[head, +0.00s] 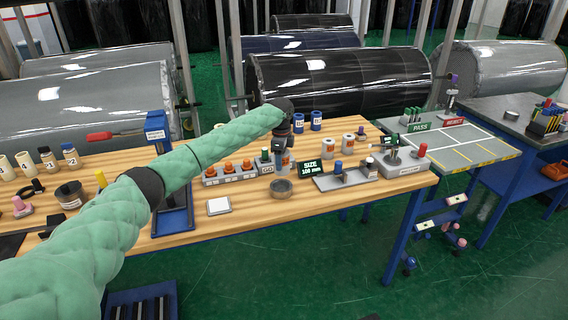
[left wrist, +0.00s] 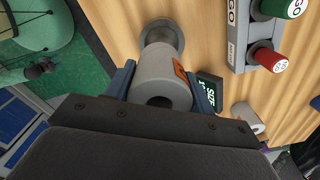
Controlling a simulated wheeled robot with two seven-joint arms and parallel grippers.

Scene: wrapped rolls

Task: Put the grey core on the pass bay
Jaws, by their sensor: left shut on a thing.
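My left gripper (head: 284,158) is over the wooden bench, pointing down. In the left wrist view my left gripper (left wrist: 162,88) is shut on a grey core (left wrist: 160,76), a hollow cylinder with an orange label, one finger on each side. In the head view the core is mostly hidden by the gripper. A round grey dish (head: 281,188) is close by on the bench and shows just beyond the core in the left wrist view (left wrist: 163,34). My right gripper is out of view.
A size display (head: 311,169), a gauge stand (head: 345,178) and a grey fixture (head: 402,162) stand between the gripper and the pass bay. A red REJECT sign (head: 454,121) is beside PASS.

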